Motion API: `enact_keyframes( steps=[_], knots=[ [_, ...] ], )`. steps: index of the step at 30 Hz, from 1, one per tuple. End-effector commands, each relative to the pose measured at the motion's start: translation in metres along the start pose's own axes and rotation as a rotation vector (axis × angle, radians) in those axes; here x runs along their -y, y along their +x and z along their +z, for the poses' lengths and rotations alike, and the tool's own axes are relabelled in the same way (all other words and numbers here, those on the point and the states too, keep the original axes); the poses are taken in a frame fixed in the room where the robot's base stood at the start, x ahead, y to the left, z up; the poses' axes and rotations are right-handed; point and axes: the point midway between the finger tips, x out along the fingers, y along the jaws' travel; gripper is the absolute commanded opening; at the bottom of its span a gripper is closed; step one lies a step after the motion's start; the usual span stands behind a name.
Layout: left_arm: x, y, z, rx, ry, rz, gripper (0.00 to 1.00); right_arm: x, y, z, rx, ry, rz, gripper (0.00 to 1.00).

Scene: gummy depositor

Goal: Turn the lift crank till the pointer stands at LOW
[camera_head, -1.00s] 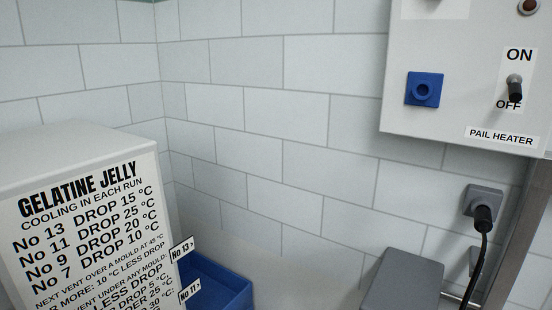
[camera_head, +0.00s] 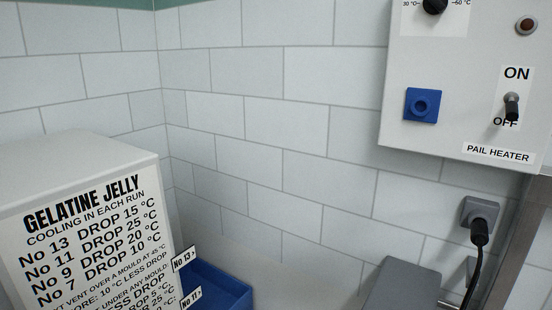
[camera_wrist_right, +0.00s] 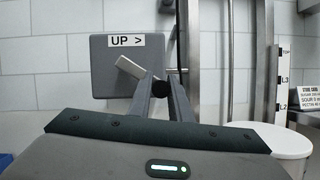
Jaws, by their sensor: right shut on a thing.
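In the right wrist view a grey lift box (camera_wrist_right: 112,82) with an "UP >" label (camera_wrist_right: 126,41) is on the tiled wall. Its pale crank arm (camera_wrist_right: 130,68) slants down to the right. My right gripper (camera_wrist_right: 161,84) is shut on the crank's dark knob (camera_wrist_right: 161,90), at the box's lower right. A white scale strip (camera_wrist_right: 284,80) at the right shows TOP, L3 and L2. LOW is not in view, and I cannot make out the pointer. My left gripper is in no view.
Right of the crank stand metal posts (camera_wrist_right: 241,60) and a white round vessel (camera_wrist_right: 275,138). The head view shows a heater panel (camera_head: 465,75), a plugged-in cable (camera_head: 479,235), a cooling sign (camera_head: 90,240) and a blue bin (camera_head: 220,285).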

Motion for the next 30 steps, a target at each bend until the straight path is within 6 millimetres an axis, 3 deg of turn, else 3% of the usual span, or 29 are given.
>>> enact_keyframes(
  steps=[1,5,20,30],
  knots=[
    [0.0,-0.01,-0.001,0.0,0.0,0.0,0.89,0.001,0.005,0.012,0.004,0.001,-0.002,0.02],
    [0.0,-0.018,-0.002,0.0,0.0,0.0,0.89,0.005,0.009,0.021,0.005,0.002,-0.001,0.02],
    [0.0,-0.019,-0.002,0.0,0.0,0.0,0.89,0.007,0.01,0.023,0.005,0.002,-0.002,0.02],
    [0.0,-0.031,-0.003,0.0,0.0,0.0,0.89,0.006,0.016,0.036,0.006,0.002,-0.003,0.02]
  ],
)
